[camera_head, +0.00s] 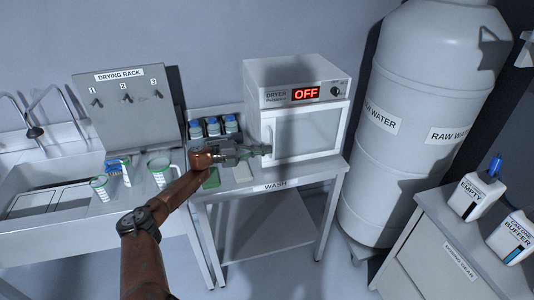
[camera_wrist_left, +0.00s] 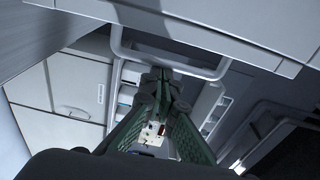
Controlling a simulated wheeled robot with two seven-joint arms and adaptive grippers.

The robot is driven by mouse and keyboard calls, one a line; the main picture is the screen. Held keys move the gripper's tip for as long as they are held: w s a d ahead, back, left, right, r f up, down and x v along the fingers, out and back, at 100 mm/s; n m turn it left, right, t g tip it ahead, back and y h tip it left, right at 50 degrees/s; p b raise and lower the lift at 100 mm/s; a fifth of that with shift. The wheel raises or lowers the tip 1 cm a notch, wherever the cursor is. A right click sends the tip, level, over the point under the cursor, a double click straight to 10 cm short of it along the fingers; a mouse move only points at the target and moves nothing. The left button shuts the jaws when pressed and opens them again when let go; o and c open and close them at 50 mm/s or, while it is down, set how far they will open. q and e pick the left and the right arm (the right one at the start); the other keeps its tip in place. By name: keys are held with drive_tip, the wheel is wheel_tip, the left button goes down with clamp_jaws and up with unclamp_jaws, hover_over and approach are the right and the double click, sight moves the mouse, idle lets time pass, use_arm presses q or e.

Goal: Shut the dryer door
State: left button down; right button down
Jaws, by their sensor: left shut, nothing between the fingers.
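The dryer (camera_head: 300,78) is a white box on the wash bench, with a red OFF display on its front. Its door (camera_head: 308,132) has a grey window in a white frame and a bar handle on its left side. The door looks shut or nearly shut; I cannot tell if a small gap remains. My left gripper (camera_head: 266,150) is shut and empty, at the lower left of the door by the handle. In the left wrist view its fingertips (camera_wrist_left: 160,75) are close to a U-shaped handle (camera_wrist_left: 172,67); contact is unclear. My right gripper is out of view.
Several blue-capped bottles (camera_head: 213,127) stand left of the dryer. The drying rack (camera_head: 130,110), sink and beakers (camera_head: 160,170) are at left. A large raw water tank (camera_head: 410,120) stands close at right. A cabinet (camera_head: 450,240) holds two white bottles.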

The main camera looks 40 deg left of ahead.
use_arm(q)
drive_tip(key=shift+w+a+r+n+t+y, duration=0.15)
drive_tip(key=shift+a+r, duration=0.25)
drive_tip(key=shift+a, duration=0.1)
drive_tip(key=shift+w+a+r+n+t+y, duration=0.15)
drive_tip(key=shift+a+r, duration=0.2)
drive_tip(key=shift+a, duration=0.1)
wheel_tip(320, 180, up, 9)
drive_tip(key=d, duration=0.1)
drive_tip(key=shift+s+d, duration=0.2)
drive_tip(key=shift+d, duration=0.1)
drive_tip(key=shift+d+f, duration=0.2)
